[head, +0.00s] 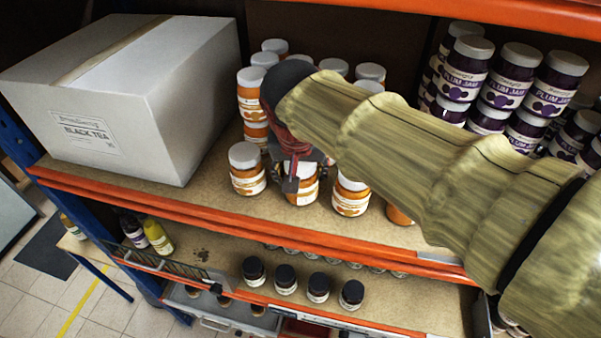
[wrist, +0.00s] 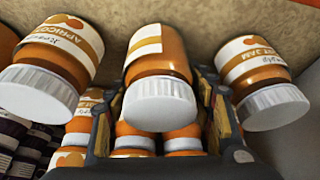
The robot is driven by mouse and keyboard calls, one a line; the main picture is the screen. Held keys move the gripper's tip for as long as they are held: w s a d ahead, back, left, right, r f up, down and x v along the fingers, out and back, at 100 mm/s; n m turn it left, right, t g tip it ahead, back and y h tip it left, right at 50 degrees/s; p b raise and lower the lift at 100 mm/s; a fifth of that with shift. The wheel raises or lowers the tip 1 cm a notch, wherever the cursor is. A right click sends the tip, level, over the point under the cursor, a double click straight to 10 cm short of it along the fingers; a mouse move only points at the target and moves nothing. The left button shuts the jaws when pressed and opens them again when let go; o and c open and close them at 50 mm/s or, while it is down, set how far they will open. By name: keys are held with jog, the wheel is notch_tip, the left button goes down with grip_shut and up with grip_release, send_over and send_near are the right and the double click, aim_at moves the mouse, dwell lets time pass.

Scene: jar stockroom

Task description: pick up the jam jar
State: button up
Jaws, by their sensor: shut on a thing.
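An orange apricot jam jar with a white lid (wrist: 160,105) stands between the fingers of my gripper (wrist: 158,80) in the wrist view. My gripper is shut on this jar. In the head view my gripper (head: 297,172) is over the same jar (head: 302,192) in the front row of the shelf, and hides its lid and upper part. I cannot tell whether the jar's base touches the shelf board. Similar apricot jars stand close on both sides, one at left (head: 246,168) and one at right (head: 350,196).
More apricot jars (head: 250,92) stand stacked behind. A white black tea box (head: 130,90) fills the shelf's left side. Stacked plum jam jars (head: 463,72) stand at the right. An orange beam (head: 180,210) edges the shelf; dark-lidded jars (head: 286,279) stand on the level below.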

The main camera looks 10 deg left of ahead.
jog(key=shift+r, duration=0.7)
jog(key=shift+r+b, duration=0.55)
jog(key=shift+r, duration=0.4)
jog(key=s+d+b, duration=0.1)
jog(key=s+b, duration=0.3)
jog(key=s, duration=1.4)
jog(key=shift+d, duration=0.2)
jog(key=shift+w+r, duration=0.1)
jog(key=shift+w, duration=0.05)
